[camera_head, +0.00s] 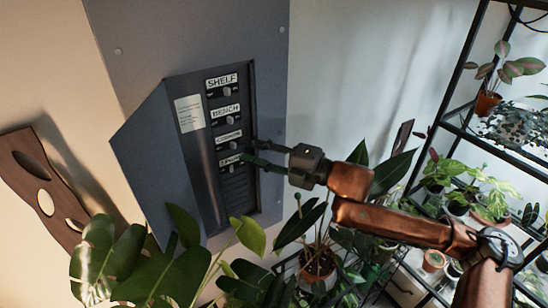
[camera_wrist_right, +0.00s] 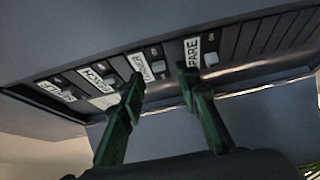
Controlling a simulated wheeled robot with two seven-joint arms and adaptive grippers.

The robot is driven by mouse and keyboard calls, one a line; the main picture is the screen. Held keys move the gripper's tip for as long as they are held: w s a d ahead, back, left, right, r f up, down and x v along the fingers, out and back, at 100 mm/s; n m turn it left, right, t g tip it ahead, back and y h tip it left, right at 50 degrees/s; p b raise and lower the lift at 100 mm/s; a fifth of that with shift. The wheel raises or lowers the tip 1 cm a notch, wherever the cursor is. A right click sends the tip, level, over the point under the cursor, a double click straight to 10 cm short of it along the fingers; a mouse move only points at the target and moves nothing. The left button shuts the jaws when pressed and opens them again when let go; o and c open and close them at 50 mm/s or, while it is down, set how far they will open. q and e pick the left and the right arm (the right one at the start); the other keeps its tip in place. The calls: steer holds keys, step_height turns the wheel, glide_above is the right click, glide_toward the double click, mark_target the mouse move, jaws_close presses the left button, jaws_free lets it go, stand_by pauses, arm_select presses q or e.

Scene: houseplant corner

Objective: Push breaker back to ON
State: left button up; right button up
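The breaker panel (camera_head: 240,190) is a dark recessed strip in a grey wall cabinet, its door swung open to the left. Its breakers have pale toggles and labels: the SHELF breaker (camera_head: 227,92) is at the top, then the BENCH breaker (camera_head: 229,121), a third with a hard-to-read label, and SPARE. My right gripper (camera_head: 249,152) is at the panel by the lower two breakers. In the right wrist view its green fingers (camera_wrist_right: 160,83) are apart and empty, with the third breaker's toggle (camera_wrist_right: 158,67) between their tips. Contact cannot be told. Which toggle is off is unclear.
The open cabinet door (camera_head: 155,150) sticks out left of the panel. Large leaves (camera_head: 175,265) rise below the cabinet, and a potted plant (camera_head: 318,262) stands under my right arm. A black plant rack (camera_head: 448,95) is at the right. Bare wall lies between cabinet and rack.

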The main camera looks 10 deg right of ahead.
steer(key=v, duration=0.9)
